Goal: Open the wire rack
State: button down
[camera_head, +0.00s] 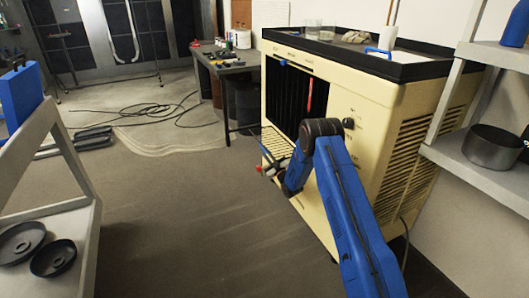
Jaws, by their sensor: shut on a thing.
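A cream cabinet (340,140) with a dark, slatted opening stands right of centre. The wire rack appears to be the cream slatted piece (276,143) at the lower front of that opening, sticking out to the left. My blue arm reaches in from the bottom right. My gripper (264,170) is at the rack's lower front edge, small in the picture, and is shut on it. The fingertips are hard to make out. My wrist and forearm hide part of the cabinet's front and the rack's right end.
A grey shelf unit with dark pans (53,258) stands at the left. Another shelf with a dark pot (492,147) is at the right. A workbench (232,64) with tools is behind. Cables (150,110) lie on the floor. The middle floor is clear.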

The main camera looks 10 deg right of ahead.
jog(key=c, duration=1.9)
grip_release()
jog(key=shift+s+d, duration=0.1)
jog(key=v, duration=1.7)
jog(key=shift+s+f, duration=0.1)
